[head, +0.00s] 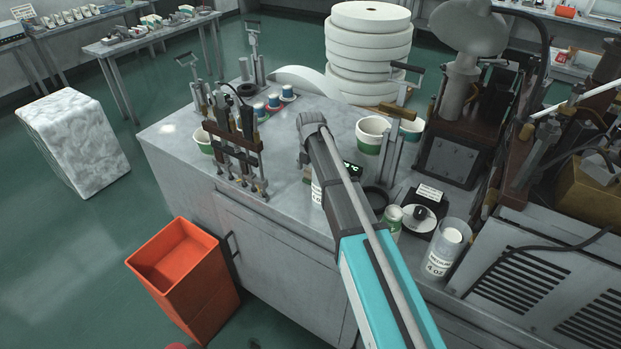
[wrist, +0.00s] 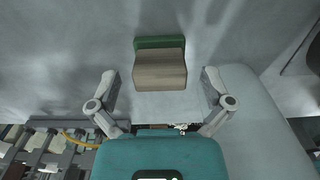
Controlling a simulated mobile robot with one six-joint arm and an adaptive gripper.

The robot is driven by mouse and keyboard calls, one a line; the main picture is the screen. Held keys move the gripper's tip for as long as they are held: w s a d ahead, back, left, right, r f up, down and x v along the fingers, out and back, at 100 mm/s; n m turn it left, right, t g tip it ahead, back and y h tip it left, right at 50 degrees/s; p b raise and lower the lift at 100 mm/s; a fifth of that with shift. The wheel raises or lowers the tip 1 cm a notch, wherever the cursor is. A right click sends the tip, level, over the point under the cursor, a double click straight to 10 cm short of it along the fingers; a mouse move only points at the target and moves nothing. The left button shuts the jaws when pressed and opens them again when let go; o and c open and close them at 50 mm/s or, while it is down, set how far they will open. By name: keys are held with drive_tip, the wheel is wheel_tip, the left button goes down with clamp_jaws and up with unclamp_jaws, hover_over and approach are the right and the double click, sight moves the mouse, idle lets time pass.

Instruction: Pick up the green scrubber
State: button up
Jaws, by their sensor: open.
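The green scrubber (wrist: 160,42) shows in the wrist view at the upper middle, a block with a green edge and a broad beige-brown face. It lies over a grey surface. My gripper (wrist: 160,86) is open, with one finger to each side of the scrubber's near part in the picture. No finger visibly touches it, and I cannot tell the height gap. In the head view my arm reaches over the metal counter, and I cannot make out the scrubber or the gripper's fingers there.
The metal counter (head: 290,140) carries a clamp rack (head: 233,150), small blue-topped cups (head: 273,101), a white-and-green cup (head: 371,134) and a labelled clear container (head: 447,248). Tall white rolls (head: 368,50) stand behind. Orange bins (head: 185,278) stand on the floor in front.

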drive_tip(key=c, duration=1.2)
drive_tip(key=shift+r, duration=0.2)
wheel_tip(320, 180, up, 10)
drive_tip(key=p, duration=1)
drive_tip(key=shift+f, duration=0.2)
drive_tip(key=o, duration=0.5)
drive_tip(key=c, duration=0.4)
wheel_tip(320, 180, down, 6)
drive_tip(key=b, duration=0.6)
drive_tip(key=shift+f, duration=0.2)
